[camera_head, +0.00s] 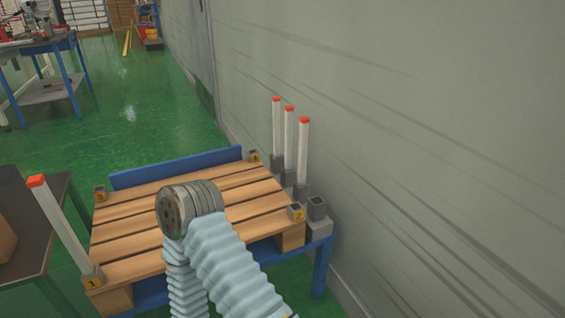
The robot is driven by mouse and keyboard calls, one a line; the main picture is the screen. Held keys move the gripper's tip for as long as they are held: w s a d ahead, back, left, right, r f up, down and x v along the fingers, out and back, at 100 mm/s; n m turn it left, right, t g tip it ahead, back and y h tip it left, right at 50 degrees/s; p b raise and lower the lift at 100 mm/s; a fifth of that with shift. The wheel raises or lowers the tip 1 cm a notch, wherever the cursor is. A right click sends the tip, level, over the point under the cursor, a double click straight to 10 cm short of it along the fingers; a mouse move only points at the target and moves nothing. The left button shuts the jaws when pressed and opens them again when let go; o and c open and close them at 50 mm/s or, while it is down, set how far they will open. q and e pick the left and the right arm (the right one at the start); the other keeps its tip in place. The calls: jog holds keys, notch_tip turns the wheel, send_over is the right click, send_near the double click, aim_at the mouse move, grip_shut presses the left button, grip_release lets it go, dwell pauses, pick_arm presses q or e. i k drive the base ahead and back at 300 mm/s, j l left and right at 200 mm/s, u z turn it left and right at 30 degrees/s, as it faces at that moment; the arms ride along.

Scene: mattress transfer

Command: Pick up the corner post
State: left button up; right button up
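Three white corner posts with orange-red tops stand upright in grey sockets along the right side of the wooden pallet: a near one (303,155), a middle one (288,145) and a far one (276,130). A grey socket (317,208) in front of them is empty. Another corner post (60,225) stands in the pallet's front-left corner socket, marked 1. The pallet (130,235) has empty corner sockets at its front right (297,213), back left (100,193) and back right (253,156). My sleeved arm hides part of the pallet; neither gripper shows.
A blue frame (323,262) carries the pallet. A grey wall (430,130) runs close along the right behind the posts. A dark table (30,215) stands at the left. Green floor (130,115) lies clear beyond the pallet, with a blue workbench (45,65) farther back.

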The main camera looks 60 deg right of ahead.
aim_at(304, 121)
jog(key=z, duration=2.15)
